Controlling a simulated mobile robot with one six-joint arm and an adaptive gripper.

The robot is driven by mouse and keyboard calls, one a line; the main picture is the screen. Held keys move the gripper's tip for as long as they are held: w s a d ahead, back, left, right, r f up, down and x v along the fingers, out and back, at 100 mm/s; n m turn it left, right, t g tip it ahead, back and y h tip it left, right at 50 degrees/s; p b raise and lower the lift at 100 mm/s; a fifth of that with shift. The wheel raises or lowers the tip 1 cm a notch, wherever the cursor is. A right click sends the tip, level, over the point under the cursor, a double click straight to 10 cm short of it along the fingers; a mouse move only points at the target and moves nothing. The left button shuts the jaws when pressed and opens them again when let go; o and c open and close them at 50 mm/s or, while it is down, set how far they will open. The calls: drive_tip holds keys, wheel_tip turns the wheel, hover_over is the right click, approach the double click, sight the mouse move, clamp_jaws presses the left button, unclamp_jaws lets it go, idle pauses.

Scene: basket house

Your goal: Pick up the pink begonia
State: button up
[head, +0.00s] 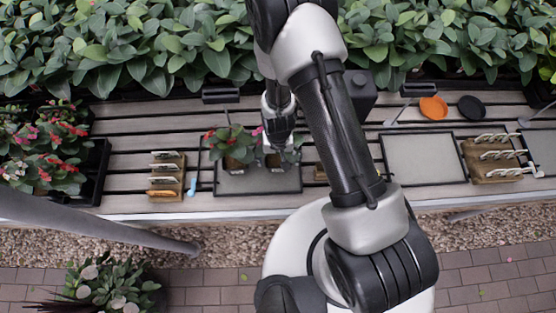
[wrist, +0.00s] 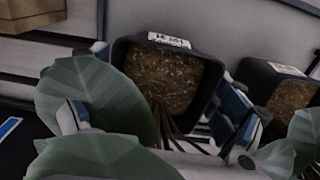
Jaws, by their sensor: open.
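The plant that seems to be the pink begonia stands in a small dark pot on a grey tray (head: 230,184); a pink flower (head: 257,131) shows beside my gripper (head: 279,133). In the wrist view its labelled pot (wrist: 187,42), filled with brown soil, lies between the blue-padded fingers of my gripper (wrist: 163,78). The jaws are open, one finger on each side of the pot; I cannot tell if they touch it. Large green leaves (wrist: 95,95) hide part of the left finger. The blooms are not visible in the wrist view.
A red-flowered plant (head: 231,142) stands close to the left on the same tray; its neighbouring pot shows in the wrist view (wrist: 283,88). A wooden rack (head: 166,175) is farther left, beside a black crate (head: 96,172) of flowers. An empty grey tray (head: 425,158) lies right.

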wheel_tip(320, 180, down, 2)
drive_tip(key=shift+f+b, duration=0.25)
drive_tip(key=shift+b, duration=0.7)
drive_tip(key=shift+r, duration=0.1)
drive_tip(key=shift+c, duration=0.5)
drive_tip(key=c, duration=1.2)
